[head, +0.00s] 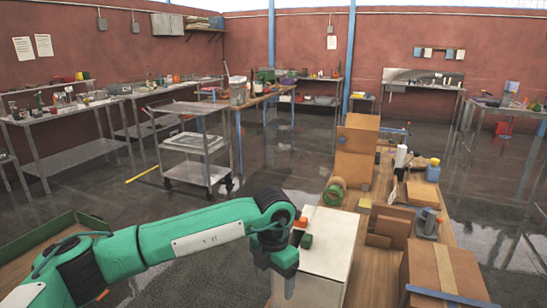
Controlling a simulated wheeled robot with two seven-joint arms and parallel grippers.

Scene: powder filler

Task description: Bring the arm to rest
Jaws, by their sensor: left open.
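My left arm, green with black joints, comes in from the lower left and reaches to the middle of the picture. My left gripper (283,284) hangs pointing down at its end, beside the left edge of a white box-shaped unit (328,245). Nothing shows between its fingers, which are small and dark here. A small orange part (301,222) and a dark green part (306,240) show right behind the wrist, at the white unit's top. My right gripper is not in view.
A wooden bench (451,240) on the right carries cardboard boxes (357,140), a green ring-shaped roll (334,192) and a blue bottle (433,171). A metal cart (196,172) stands on the dark floor behind my arm. A green-edged tray (45,237) is at lower left. Open floor lies between.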

